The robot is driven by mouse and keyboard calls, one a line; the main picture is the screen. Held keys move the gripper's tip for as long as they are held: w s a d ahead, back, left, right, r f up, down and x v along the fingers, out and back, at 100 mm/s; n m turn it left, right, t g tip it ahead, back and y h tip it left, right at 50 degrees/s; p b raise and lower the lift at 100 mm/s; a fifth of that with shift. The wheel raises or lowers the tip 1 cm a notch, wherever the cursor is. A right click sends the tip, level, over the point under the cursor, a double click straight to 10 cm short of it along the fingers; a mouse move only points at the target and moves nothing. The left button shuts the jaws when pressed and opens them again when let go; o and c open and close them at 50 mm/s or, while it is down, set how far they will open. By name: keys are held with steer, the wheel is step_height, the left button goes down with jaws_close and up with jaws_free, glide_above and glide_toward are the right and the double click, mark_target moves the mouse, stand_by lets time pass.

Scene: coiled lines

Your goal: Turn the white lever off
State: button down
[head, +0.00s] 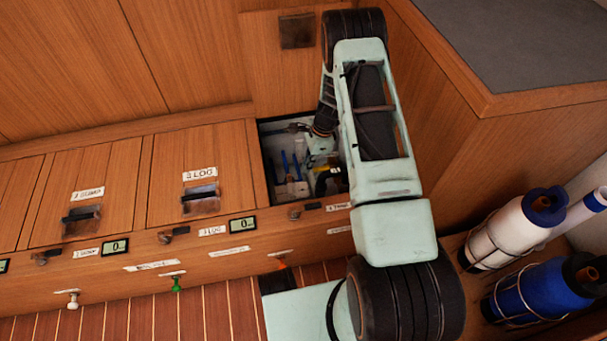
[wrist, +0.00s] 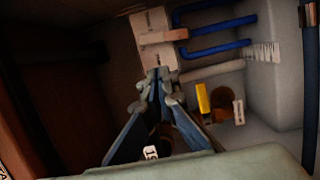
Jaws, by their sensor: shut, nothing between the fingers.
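My gripper (wrist: 158,88) is shut and empty, with its fingertips in front of pale labelled blocks (wrist: 156,38) in the wrist view. In the head view my arm reaches into the open compartment (head: 264,165), and my gripper there is partly hidden by the arm. No white lever stands out clearly. A small upright whitish piece (wrist: 238,112) sits right of the fingertips in the wrist view; I cannot tell if it is the lever. A yellow handle-like piece (wrist: 203,98) stands between it and the gripper, apart from the fingers.
Blue pipes (wrist: 215,47) run from the blocks to the right wall inside the compartment. A dark pipe (wrist: 309,80) runs down the far right. Closed wooden hatches (head: 203,155) lie left of the opening. White (head: 512,232) and blue (head: 535,295) bottles stand in holders at right.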

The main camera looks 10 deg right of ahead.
steer(key=w+d+r+n+t+h+p, duration=0.15)
steer(key=w+d+n+h, duration=0.25)
steer(key=d+n, duration=0.45)
steer(key=w+a+r+n+t+p, duration=0.1)
steer(key=w+n+t, duration=0.2)
steer(key=w+n, duration=0.45)
steer(key=n+g+y+p, duration=0.2)
steer(key=n+g+y, duration=0.25)
steer(key=n, duration=1.45)
glide_above(290, 184)
steer(key=s+a, duration=0.3)
step_height(290, 184, down, 2)
steer(key=shift+y, duration=0.25)
steer(key=b+x, duration=0.1)
steer(key=x, duration=0.2)
steer(key=b+x, duration=0.1)
steer(key=x, duration=0.2)
steer(key=b+x, duration=0.2)
steer(key=x, duration=0.2)
steer(key=shift+w+d, duration=0.15)
steer(key=shift+w, duration=0.25)
steer(key=d, duration=0.3)
steer(key=shift+s+b, duration=0.15)
steer(key=shift+b, duration=0.2)
steer(key=shift+d+r, duration=0.1)
steer(key=shift+d, duration=0.35)
